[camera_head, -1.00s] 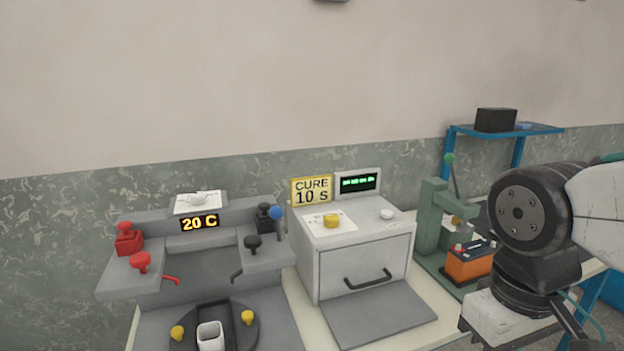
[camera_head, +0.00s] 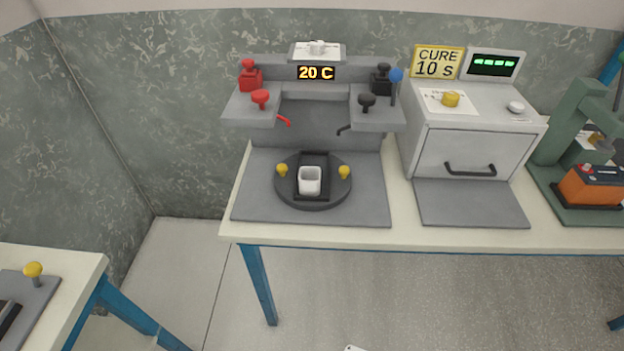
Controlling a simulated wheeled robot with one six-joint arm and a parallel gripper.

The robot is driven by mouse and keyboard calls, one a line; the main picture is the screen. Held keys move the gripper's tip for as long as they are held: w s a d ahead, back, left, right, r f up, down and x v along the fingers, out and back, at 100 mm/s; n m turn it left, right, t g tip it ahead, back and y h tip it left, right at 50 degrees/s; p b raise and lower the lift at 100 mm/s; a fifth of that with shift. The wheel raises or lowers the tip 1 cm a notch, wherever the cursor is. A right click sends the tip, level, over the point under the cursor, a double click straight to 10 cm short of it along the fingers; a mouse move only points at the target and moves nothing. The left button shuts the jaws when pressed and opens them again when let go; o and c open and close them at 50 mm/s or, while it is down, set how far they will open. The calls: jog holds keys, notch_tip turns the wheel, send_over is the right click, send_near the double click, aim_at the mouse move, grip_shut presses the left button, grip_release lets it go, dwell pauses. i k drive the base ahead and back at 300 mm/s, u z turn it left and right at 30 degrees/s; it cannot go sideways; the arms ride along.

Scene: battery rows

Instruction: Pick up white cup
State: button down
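The white cup (camera_head: 310,181) is a small, square-rimmed, open-topped container. It sits upright in the dark rectangular holder (camera_head: 323,163) on the round dark turntable (camera_head: 316,200), between two yellow knobs. The turntable is on the grey plate of the machine that shows 20 C. My gripper is not in view, so I cannot see whether it is open or shut. Nothing touches the cup from above.
Red and black levers overhang behind the turntable on the grey machine (camera_head: 317,129). A curing oven (camera_head: 463,153) and a green press with an orange battery (camera_head: 594,187) stand to the right. Another table (camera_head: 70,264) is at lower left.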

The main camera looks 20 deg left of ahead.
aim_at(309, 177)
jog(key=z, duration=1.1)
jog(key=k, duration=1.1)
jog(key=u, duration=1.2)
jog(key=i, duration=0.5)
